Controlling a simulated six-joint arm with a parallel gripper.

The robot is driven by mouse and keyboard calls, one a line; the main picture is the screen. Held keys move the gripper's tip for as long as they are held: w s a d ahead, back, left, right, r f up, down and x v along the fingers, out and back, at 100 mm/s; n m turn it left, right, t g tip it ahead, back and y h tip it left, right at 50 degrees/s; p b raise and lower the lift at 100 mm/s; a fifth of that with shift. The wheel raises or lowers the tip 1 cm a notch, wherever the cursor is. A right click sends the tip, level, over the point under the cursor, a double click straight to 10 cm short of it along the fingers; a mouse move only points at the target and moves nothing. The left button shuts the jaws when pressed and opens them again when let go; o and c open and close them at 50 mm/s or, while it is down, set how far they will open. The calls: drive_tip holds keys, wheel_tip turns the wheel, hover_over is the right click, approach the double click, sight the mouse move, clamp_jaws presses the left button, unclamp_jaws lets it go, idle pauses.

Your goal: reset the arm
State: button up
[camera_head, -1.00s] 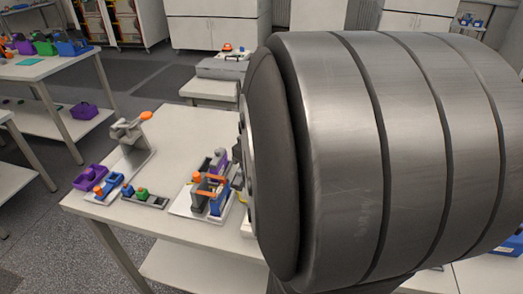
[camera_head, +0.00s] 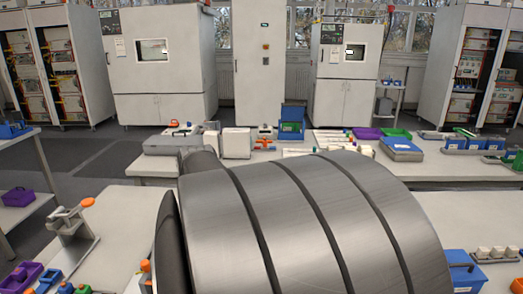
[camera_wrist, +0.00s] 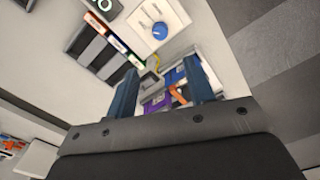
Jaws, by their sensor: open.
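My gripper (camera_wrist: 166,95) shows in the wrist view with its two blue-grey fingers spread apart and nothing held between them. Beyond the fingertips, a holder with purple, blue and orange parts (camera_wrist: 160,104) sits on the pale table (camera_wrist: 215,55). The gap between my gripper and the holder cannot be told exactly. In the head view, my large grey arm link fills the lower middle and hides my gripper and much of the near table.
In the wrist view, a dark slotted rack (camera_wrist: 92,48) and a white box with a blue knob (camera_wrist: 158,28) lie near the holder. In the head view, a grey stand with an orange knob (camera_head: 72,228) is at left and a blue bin (camera_head: 463,270) at right.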

wheel_tip(320, 180, down, 15)
drive_tip(key=shift+f, duration=0.1)
idle(0.3)
wheel_tip(320, 180, up, 18)
wheel_tip(320, 180, down, 18)
drive_tip(key=shift+r, duration=0.2)
drive_tip(key=shift+f, duration=0.25)
drive_tip(key=m, duration=0.7)
drive_tip(key=shift+r+m, duration=0.1)
drive_tip(key=shift+m, duration=0.2)
drive_tip(key=m, duration=0.4)
drive_tip(key=shift+m, duration=2.2)
